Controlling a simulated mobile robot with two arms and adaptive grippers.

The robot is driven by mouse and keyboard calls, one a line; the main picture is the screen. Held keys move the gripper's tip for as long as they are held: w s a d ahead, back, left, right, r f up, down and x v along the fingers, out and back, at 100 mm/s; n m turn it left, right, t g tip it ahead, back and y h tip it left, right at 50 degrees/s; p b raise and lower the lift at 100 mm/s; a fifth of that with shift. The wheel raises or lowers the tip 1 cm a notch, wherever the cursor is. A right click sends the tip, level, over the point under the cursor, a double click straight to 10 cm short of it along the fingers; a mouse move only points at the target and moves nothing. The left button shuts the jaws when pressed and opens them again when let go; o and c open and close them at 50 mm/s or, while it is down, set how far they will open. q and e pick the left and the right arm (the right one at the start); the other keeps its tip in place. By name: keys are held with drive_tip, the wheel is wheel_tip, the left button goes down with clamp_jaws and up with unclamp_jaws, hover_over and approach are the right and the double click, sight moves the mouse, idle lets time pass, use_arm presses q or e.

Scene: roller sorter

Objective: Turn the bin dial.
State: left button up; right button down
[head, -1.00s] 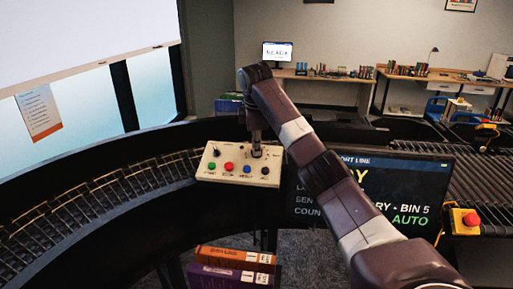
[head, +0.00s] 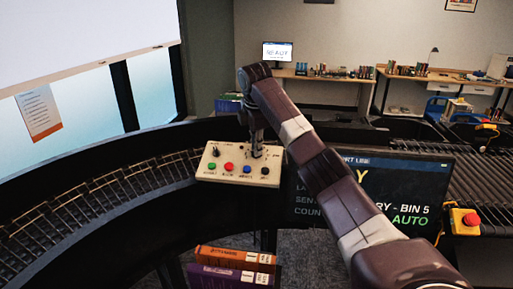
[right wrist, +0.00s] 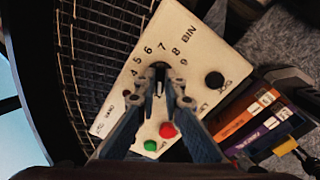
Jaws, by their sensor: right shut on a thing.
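A beige control box (head: 205,172) stands at the inner edge of the curved conveyor in the head view. The right wrist view shows its panel (right wrist: 195,60) with the word BIN and numbers from 4 to 9 in an arc. My right gripper (head: 256,150) reaches down onto the panel's upper right part. In the right wrist view my right gripper (right wrist: 159,82) is shut on the bin dial at the middle of the arc. The fingers cover most of the dial, so its pointer setting is unclear. My left gripper is not in view.
Green (head: 212,166), red (head: 229,167), blue (head: 247,169) and black (head: 265,171) buttons line the panel's front. A small black switch (head: 216,153) sits at its left. A display (head: 425,180) reading BIN 5 and AUTO stands at right. Books (head: 232,258) lie below.

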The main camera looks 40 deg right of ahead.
drive_tip(key=c, duration=2)
unclamp_jaws()
drive_tip(key=shift+c, duration=0.2)
drive_tip(key=v, duration=1.2)
